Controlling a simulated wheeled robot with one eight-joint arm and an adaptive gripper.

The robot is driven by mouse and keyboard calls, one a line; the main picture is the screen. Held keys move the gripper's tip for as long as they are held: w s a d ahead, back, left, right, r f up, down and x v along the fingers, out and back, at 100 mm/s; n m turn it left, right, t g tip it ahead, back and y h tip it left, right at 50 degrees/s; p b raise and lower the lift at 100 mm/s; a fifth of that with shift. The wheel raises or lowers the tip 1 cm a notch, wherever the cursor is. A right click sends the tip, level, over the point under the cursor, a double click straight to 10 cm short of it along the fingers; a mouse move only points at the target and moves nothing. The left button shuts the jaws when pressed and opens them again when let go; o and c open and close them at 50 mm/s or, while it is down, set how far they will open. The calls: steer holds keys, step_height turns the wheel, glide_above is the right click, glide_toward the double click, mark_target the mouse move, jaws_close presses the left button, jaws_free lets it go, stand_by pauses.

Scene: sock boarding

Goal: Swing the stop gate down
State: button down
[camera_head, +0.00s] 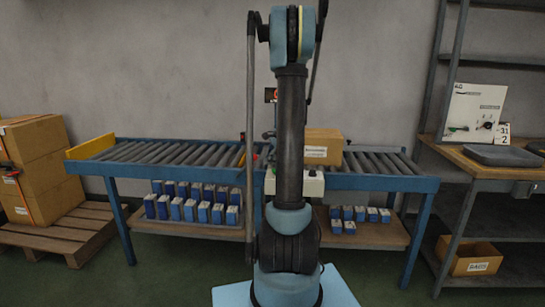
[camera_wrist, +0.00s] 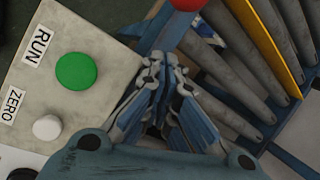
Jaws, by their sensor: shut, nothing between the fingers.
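The stop gate (camera_wrist: 262,45) shows in the wrist view as a yellow plate across the grey rollers at the upper right. In the head view only a small yellow-orange part (camera_head: 240,157) shows beside my arm; I cannot tell its exact tilt. A red ball knob (camera_wrist: 187,4) is cut off by the top edge of the wrist view, just beyond my fingertips; it looks like the gate's handle, but its link to the plate is not clear. My gripper (camera_wrist: 167,74) is shut and empty, beside the control box and roller edge. My arm hides it in the head view.
A control box (camera_wrist: 108,50) with a green RUN button (camera_wrist: 76,71) and a white ZERO button (camera_wrist: 46,127) is close left of my fingers. A cardboard carton (camera_head: 323,147) sits on the roller conveyor (camera_head: 390,184). A shelf with blue boxes is below.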

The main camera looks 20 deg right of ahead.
steer(key=shift+s+a+r, duration=0.2)
steer(key=shift+a+r, duration=0.4)
steer(key=shift+a, duration=0.2)
steer(key=shift+s+a+r, duration=0.2)
steer(key=shift+a+r, duration=0.4)
steer(key=shift+a, duration=0.2)
steer(key=shift+d+r, duration=0.1)
steer(key=shift+r, duration=0.05)
